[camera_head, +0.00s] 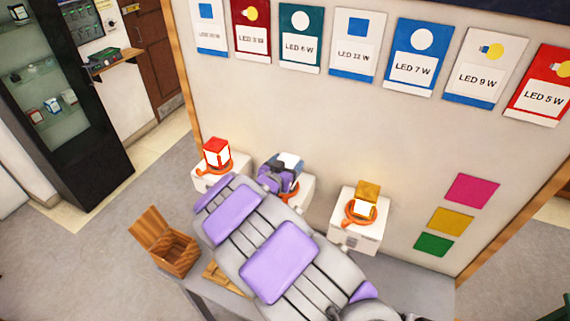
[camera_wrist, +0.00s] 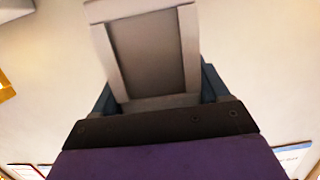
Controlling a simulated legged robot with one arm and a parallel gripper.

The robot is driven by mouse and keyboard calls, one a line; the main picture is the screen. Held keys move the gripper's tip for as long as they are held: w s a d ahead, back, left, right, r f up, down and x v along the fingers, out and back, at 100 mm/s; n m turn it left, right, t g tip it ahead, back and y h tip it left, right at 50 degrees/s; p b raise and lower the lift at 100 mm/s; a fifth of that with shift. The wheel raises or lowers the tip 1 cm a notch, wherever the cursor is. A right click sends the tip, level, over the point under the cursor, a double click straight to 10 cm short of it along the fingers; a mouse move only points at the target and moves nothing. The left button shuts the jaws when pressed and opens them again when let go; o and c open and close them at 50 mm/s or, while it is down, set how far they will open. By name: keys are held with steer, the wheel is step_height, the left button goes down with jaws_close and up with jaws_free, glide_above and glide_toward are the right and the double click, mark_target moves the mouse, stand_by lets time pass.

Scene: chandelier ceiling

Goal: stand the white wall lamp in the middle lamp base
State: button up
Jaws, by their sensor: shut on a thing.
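My gripper (camera_head: 280,172) is shut on the white wall lamp (camera_head: 291,161), over the middle white block. The middle lamp base's orange ring (camera_head: 293,190) shows just below, mostly hidden by my arm. I cannot tell whether the lamp's foot is inside the ring or above it. In the wrist view the white lamp (camera_wrist: 188,50), a pale frame around a grey panel, stands up beyond my dark gripper edge. A red lamp (camera_head: 217,151) stands in the left base (camera_head: 203,183), and a yellow lamp (camera_head: 368,189) stands in the right base (camera_head: 347,236).
The bases stand against a wall with LED posters (camera_head: 340,45) and coloured squares (camera_head: 471,190). An open wooden box (camera_head: 173,252) sits at the lower left. A dark glass cabinet (camera_head: 95,150) stands far left. My arm covers much of the grey table (camera_head: 420,290).

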steer(key=shift+f, duration=0.65)
stand_by(0.3)
steer(key=o, duration=1.2)
steer(key=v, duration=1.7)
steer(key=shift+s+f, duration=0.15)
steer(key=shift+s, duration=0.05)
